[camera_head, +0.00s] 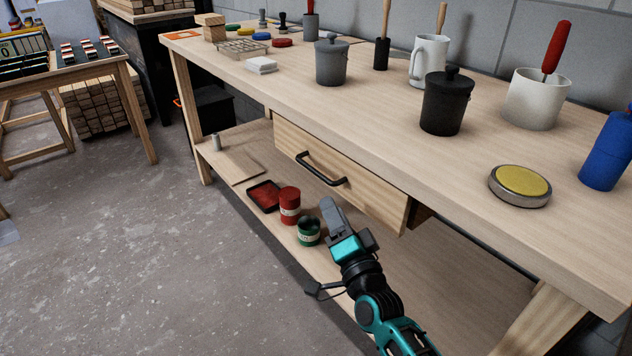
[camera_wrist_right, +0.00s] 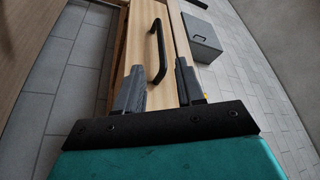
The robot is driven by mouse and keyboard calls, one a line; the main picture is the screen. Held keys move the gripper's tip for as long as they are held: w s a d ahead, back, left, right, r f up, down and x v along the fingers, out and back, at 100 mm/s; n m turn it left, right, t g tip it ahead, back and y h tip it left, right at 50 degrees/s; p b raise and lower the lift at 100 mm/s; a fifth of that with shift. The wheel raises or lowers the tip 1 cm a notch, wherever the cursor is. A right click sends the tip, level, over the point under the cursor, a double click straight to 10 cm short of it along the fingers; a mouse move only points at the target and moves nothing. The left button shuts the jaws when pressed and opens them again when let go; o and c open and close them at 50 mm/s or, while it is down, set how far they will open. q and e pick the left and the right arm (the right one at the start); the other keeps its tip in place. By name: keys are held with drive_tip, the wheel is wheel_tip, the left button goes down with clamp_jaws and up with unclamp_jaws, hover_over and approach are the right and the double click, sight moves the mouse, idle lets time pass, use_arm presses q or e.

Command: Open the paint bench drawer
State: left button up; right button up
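The paint bench (camera_head: 400,110) has a pale wooden drawer (camera_head: 378,203) under its top, with a black bar handle (camera_head: 320,170) on the front. I cannot tell for sure whether the drawer stands slightly out. My right gripper (camera_head: 331,208) is in front of and below the drawer front, pointing up toward it. In the right wrist view, the gripper (camera_wrist_right: 162,82) is open and its two fingers are apart. The handle (camera_wrist_right: 161,45) appears between and beyond the fingertips, not gripped; the drawer front (camera_wrist_right: 135,45) is behind it. My left gripper is not in view.
On the lower shelf (camera_head: 450,270) stand a red can (camera_head: 290,203), a green can (camera_head: 309,232) and a red tray (camera_head: 264,196), close to my right gripper. Lidded pots (camera_head: 446,103) and a yellow-topped tin (camera_head: 521,182) stand on the bench. Floor (camera_head: 150,250) at left is clear.

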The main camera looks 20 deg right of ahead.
sight(316, 174)
drive_tip(key=shift+b+x, duration=0.9)
drive_tip(key=shift+x, duration=4.35)
drive_tip(key=c, duration=0.6)
clamp_jaws()
